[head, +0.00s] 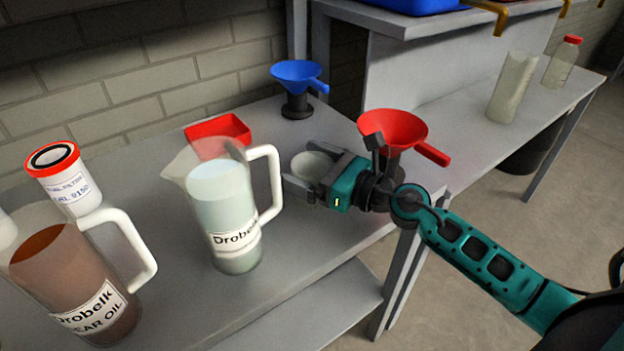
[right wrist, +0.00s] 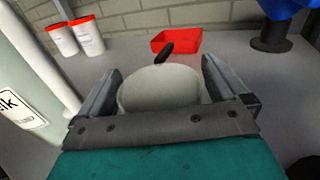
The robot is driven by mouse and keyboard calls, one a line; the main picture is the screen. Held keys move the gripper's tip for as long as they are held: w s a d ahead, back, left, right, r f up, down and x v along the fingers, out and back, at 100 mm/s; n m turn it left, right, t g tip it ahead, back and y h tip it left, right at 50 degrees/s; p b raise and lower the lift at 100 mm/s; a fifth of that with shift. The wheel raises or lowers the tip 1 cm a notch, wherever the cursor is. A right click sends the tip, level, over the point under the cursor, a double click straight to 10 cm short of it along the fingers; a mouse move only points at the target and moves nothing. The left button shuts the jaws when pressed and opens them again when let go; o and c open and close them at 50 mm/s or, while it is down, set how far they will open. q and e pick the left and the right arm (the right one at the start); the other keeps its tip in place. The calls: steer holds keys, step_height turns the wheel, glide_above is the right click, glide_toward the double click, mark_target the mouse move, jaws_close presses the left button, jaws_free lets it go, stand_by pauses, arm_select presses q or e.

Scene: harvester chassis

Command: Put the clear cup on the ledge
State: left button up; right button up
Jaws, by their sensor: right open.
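A pale, translucent round cup (head: 309,165) stands on the grey bench, just right of the Drobelk jug. My right gripper (head: 316,172) is open with its fingers on either side of this cup. In the right wrist view the cup (right wrist: 158,90) fills most of the space between the two fingers, and a small dark piece shows at its far rim. I cannot tell whether the fingers touch it. A raised grey ledge (head: 432,24) is at the back right, above the side bench. My left gripper is not in view.
The clear Drobelk jug (head: 226,205) is close left of my right gripper. A brown oil jug (head: 72,275), red tray (head: 218,136), blue funnel (head: 297,73) and red funnel (head: 393,129) surround it. A tall clear container (head: 512,88) and red-capped bottle (head: 562,62) stand at right.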

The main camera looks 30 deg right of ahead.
steer(key=shift+w+a, duration=0.1)
steer(key=shift+w, duration=0.05)
steer(key=shift+c, duration=0.4)
steer(key=c, duration=1)
